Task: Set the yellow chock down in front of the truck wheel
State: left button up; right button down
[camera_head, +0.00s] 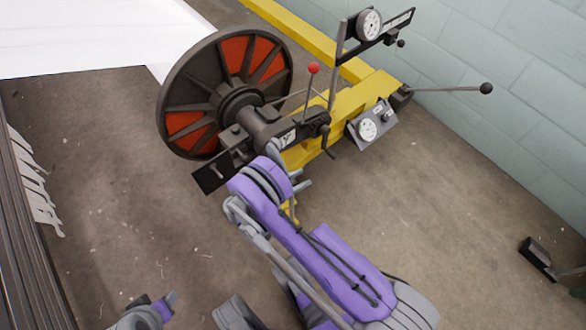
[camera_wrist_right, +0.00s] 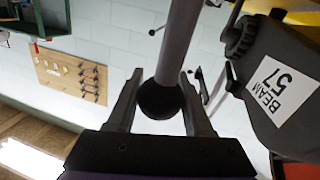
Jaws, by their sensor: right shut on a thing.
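No yellow chock and no truck wheel show in either view. The round thing here is a dark flanged beam disc (camera_head: 232,95) with orange-red sectors, mounted on a yellow stand (camera_head: 355,102). My right gripper (camera_wrist_right: 160,100) is shut on a black ball knob (camera_wrist_right: 160,101) at the end of a grey rod (camera_wrist_right: 180,40). In the head view my right arm reaches up to the front of the stand; its grip is mostly hidden there. A part of my left arm shows at the bottom left, too little to judge its jaws.
A red-knobbed lever (camera_head: 313,68), two dial gauges (camera_head: 369,25) and a long black-knobbed lever (camera_head: 486,88) stick out from the stand. Bare concrete floor (camera_head: 440,190) lies to the right, before a block wall.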

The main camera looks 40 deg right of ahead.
jog(key=w+d+f+b, duration=0.2)
jog(key=w+d+f, duration=0.1)
jog(key=w, duration=0.3)
jog(key=shift+w+d+f, duration=0.25)
jog(key=shift+w+f, duration=0.15)
jog(key=shift+f, duration=0.45)
jog(key=shift+c, duration=1.5)
grip_release()
jog(key=shift+a, duration=0.1)
jog(key=w+a+p, duration=0.1)
jog(key=a+p, duration=0.1)
jog(key=a, duration=0.9)
jog(key=shift+w+a, duration=0.2)
jog(key=shift+a, duration=0.2)
